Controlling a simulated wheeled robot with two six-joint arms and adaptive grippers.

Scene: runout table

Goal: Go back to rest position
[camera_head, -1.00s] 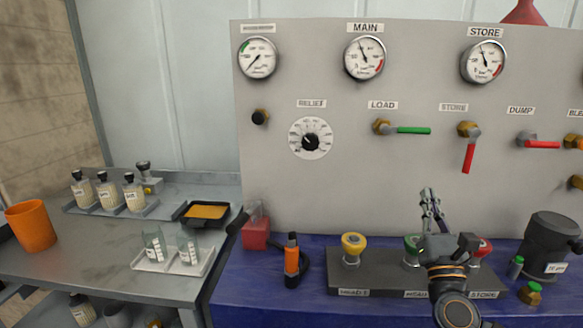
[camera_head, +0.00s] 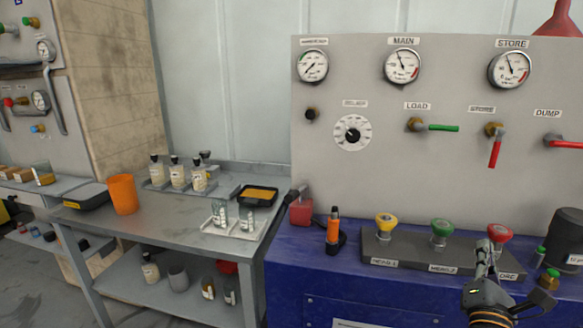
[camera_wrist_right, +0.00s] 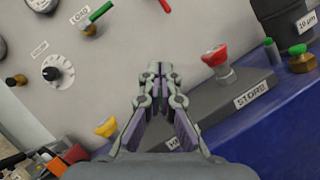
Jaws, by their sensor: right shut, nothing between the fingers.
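My right gripper (camera_head: 486,252) is shut and empty in the head view, at the lower right in front of the block of coloured knobs. In the right wrist view its fingers (camera_wrist_right: 155,75) are together, pointing toward the grey panel, with nothing between them. It hides part of the knob block's label strip. My left gripper is not in view.
The blue bench (camera_head: 310,270) carries a knob block (camera_head: 410,250) with yellow (camera_head: 384,221), green (camera_head: 441,228) and red (camera_head: 499,233) knobs. The gauge panel (camera_head: 380,180) stands behind. A steel table (camera_head: 165,228) with bottles and an orange cup (camera_head: 123,194) is left.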

